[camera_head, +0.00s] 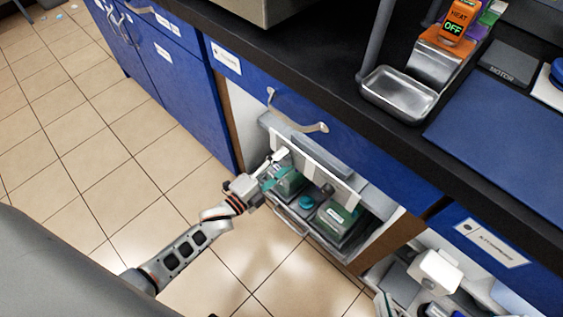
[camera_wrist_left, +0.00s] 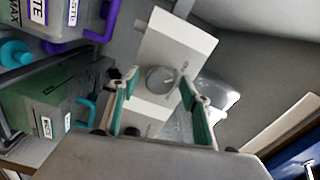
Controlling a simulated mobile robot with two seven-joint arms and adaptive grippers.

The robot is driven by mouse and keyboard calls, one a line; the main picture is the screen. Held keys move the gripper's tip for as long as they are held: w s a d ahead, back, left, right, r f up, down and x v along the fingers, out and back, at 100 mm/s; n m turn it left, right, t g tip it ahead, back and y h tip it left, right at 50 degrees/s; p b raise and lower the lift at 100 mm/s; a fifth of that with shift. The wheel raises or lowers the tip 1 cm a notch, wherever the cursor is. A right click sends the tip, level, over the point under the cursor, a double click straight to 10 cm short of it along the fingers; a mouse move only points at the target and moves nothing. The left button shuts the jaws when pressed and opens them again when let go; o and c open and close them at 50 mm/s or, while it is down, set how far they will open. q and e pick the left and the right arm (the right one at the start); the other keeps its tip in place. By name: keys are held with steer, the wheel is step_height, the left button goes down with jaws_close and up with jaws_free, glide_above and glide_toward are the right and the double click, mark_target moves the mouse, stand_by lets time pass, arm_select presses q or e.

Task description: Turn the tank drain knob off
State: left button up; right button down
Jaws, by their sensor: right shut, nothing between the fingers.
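My left gripper (camera_head: 276,172) reaches into the open cabinet bay under the counter. In the left wrist view its teal-padded fingers (camera_wrist_left: 161,80) are apart, with nothing seen held between them. A round grey knob (camera_wrist_left: 160,79) on a white plate (camera_wrist_left: 175,42) shows between the fingertips in that view. I cannot tell whether the fingers touch it. In the head view the knob is not distinguishable behind the gripper.
Green containers (camera_head: 338,216) stand in the bay's tray; they also show in the left wrist view (camera_wrist_left: 45,115). A drawer handle (camera_head: 298,122) juts out above. A second open bay with a white box (camera_head: 435,270) lies lower right.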

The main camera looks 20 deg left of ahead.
arm_select(q)
steer(key=v, duration=1.2)
steer(key=shift+r, duration=0.1)
stand_by(0.4)
